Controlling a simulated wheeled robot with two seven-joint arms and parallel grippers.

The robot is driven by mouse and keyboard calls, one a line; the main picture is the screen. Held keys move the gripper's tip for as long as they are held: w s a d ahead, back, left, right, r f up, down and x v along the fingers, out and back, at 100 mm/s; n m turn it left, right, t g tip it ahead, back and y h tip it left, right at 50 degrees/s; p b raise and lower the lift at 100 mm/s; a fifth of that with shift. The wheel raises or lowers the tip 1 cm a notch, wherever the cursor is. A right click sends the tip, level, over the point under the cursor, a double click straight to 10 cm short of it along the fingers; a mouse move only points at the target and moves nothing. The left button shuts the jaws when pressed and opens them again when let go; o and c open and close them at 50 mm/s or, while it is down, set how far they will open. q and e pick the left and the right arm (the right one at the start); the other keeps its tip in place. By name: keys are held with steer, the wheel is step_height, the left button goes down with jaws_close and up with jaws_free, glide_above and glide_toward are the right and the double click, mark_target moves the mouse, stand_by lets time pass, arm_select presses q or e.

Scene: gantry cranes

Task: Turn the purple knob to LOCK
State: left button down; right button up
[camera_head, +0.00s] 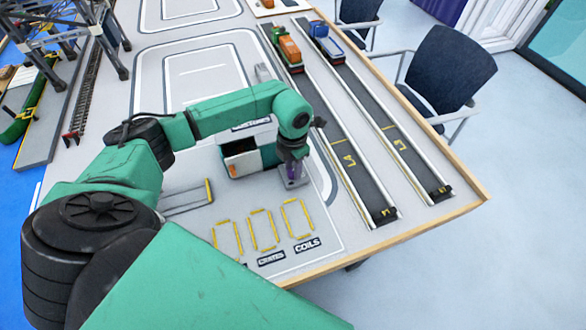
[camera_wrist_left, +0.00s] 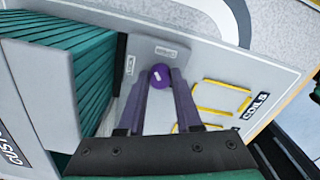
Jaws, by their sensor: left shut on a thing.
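The purple knob (camera_wrist_left: 160,75) stands on a small grey plate (camera_wrist_left: 190,62) with two small labels, too small to read surely. One label is beyond the knob and one to its left in the left wrist view. My left gripper (camera_wrist_left: 160,84) points down at the plate and is shut on the knob, one finger on each side. In the head view the left gripper (camera_head: 292,165) is over the grey plate (camera_head: 296,184), and mostly hides the purple knob. Which label the knob points to cannot be told. My right gripper is not in view.
A white and teal container-like box (camera_head: 240,158) stands just left of the plate. Yellow outlined bays (camera_head: 262,230) lie in front, with a COILS label (camera_head: 307,244). Two dark lanes (camera_head: 350,160) with toy trucks (camera_head: 287,48) run to the right. Chairs (camera_head: 446,75) stand beyond the table edge.

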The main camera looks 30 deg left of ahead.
mark_target(292, 170)
arm_select(q)
steer(key=n, duration=0.2)
steer(key=n+b, duration=0.1)
steer(key=n, duration=0.2)
steer(key=shift+w+a+r+n, duration=0.1)
steer(key=shift+w+n, duration=0.05)
steer(key=shift+n, duration=0.15)
steer(key=n, duration=0.4)
steer(key=shift+n, duration=0.3)
steer(key=shift+r, duration=0.1)
steer(key=c, duration=0.8)
jaws_free()
steer(key=shift+o, duration=1)
step_height(292, 170, up, 14)
steer(key=b, duration=0.2)
steer(key=shift+r, duration=0.2)
